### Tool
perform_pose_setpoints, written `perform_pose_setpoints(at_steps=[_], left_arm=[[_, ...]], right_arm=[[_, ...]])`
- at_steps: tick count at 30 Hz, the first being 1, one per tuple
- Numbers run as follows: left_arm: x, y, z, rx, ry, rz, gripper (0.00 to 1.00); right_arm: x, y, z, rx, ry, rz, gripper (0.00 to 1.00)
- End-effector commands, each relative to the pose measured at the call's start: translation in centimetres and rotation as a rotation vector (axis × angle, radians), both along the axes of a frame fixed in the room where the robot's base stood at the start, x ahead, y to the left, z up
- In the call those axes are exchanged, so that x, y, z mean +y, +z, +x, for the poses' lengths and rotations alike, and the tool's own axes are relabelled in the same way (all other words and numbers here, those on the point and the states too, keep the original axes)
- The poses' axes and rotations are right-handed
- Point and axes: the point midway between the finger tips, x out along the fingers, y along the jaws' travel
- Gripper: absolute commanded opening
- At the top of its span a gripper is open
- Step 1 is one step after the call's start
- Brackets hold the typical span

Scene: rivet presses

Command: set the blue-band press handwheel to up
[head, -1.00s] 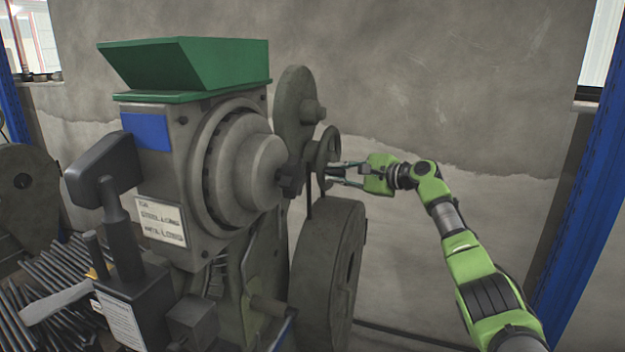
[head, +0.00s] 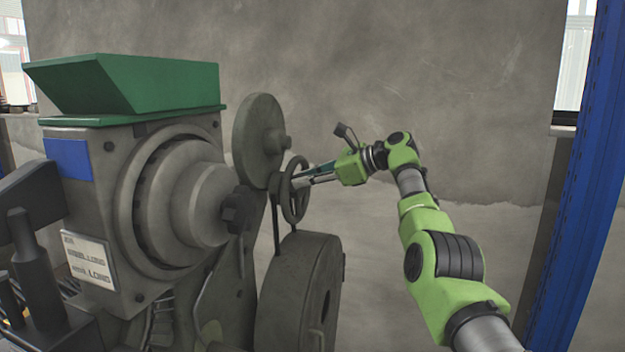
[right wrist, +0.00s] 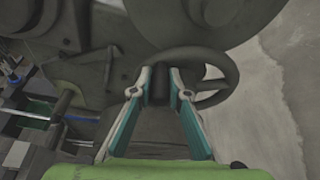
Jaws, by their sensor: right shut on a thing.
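The press (head: 140,195) with the blue band (head: 68,159) on its upper front stands on the left in the head view, with a green hopper (head: 150,85) on top. Its small grey handwheel (head: 288,192) is on the right side, above a large flywheel. My right gripper (head: 304,177) reaches in from the right and is shut on the handwheel. In the right wrist view the two fingers (right wrist: 160,85) close on the near part of the handwheel, whose ring (right wrist: 215,66) curves away to the right. My left gripper is not in view.
A large flywheel (head: 300,290) sits just below the handwheel, and a round disc (head: 258,140) stands just above and behind it. A blue post (head: 585,190) is at the far right. The wall behind is bare, with free room between post and press.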

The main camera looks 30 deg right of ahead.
Motion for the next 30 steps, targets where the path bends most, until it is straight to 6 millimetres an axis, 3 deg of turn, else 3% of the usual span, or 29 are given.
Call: perform_pose_setpoints(at_steps=[1,6,22,23,24,30], left_arm=[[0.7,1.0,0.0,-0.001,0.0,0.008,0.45],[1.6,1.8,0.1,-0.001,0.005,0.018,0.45],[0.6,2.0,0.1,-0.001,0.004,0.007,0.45],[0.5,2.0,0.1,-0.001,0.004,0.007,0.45],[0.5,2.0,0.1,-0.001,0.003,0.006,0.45],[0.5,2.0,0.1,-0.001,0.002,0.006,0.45]], right_arm=[[-0.1,0.6,0.0,0.012,-0.006,0.01,0.0],[0.1,0.6,0.0,0.042,-0.006,0.043,0.0],[0.1,0.3,-0.1,0.056,-0.007,0.057,0.0],[0.1,0.3,-0.1,0.056,-0.007,0.057,0.21],[0.1,0.3,-0.1,0.056,-0.007,0.057,0.32],[0.2,0.4,-0.1,0.056,-0.005,0.058,0.33]])
